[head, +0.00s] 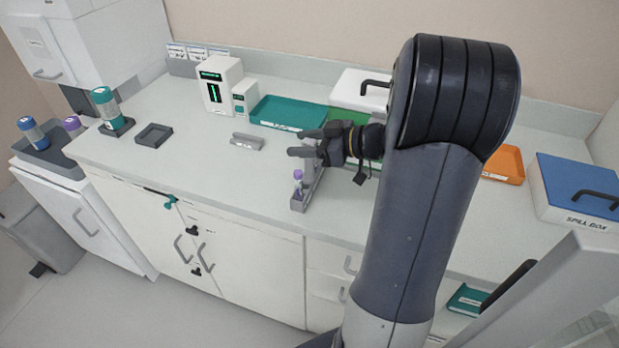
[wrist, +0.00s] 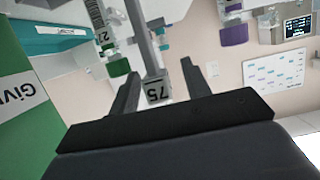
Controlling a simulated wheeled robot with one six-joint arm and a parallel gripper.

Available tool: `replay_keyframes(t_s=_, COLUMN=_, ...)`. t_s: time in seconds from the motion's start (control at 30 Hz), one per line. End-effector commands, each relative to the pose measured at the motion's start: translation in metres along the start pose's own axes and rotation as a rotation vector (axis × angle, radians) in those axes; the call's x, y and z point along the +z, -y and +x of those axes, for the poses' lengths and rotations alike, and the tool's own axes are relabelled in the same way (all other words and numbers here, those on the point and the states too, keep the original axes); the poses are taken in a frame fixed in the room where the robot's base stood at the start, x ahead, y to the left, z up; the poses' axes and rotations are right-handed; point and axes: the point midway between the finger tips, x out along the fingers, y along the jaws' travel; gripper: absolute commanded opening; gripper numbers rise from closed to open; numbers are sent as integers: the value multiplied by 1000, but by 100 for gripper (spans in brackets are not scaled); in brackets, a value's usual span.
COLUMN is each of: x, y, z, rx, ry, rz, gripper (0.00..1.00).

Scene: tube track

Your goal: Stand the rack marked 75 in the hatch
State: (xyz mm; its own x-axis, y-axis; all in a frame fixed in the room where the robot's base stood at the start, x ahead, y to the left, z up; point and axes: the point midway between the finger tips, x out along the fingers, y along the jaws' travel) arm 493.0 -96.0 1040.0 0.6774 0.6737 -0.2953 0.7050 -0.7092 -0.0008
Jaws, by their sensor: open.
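The grey rack (head: 305,190) stands near the counter's front edge in the head view, with a purple-capped tube (head: 298,175) in it. In the wrist view its end plate marked 75 (wrist: 158,92) shows between my two fingers. My gripper (head: 295,143) is open, level above the counter at the rack's upper part. In the wrist view its fingers (wrist: 160,90) lie either side of the plate. I cannot tell whether they touch it. My wrist hides part of the rack's back. I cannot pick out the hatch with certainty.
A grey holder (head: 247,141) lies left of the rack. A dark square tray (head: 153,135) and teal-capped jar (head: 105,106) stand left. A blue-lidded spill box (head: 578,186) stands right.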

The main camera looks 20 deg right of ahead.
Motion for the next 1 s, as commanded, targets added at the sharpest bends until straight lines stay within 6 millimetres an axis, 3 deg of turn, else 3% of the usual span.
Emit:
replay_keyframes(t_s=0.3, x=0, y=0, z=6, rx=1, ry=1, rz=0, gripper=46)
replay_keyframes(t_s=0.83, x=0, y=0, z=6, rx=1, ry=0, rz=-1, gripper=2)
replay_keyframes(t_s=1.0, x=0, y=0, z=6, rx=1, ry=0, rz=-1, gripper=0)
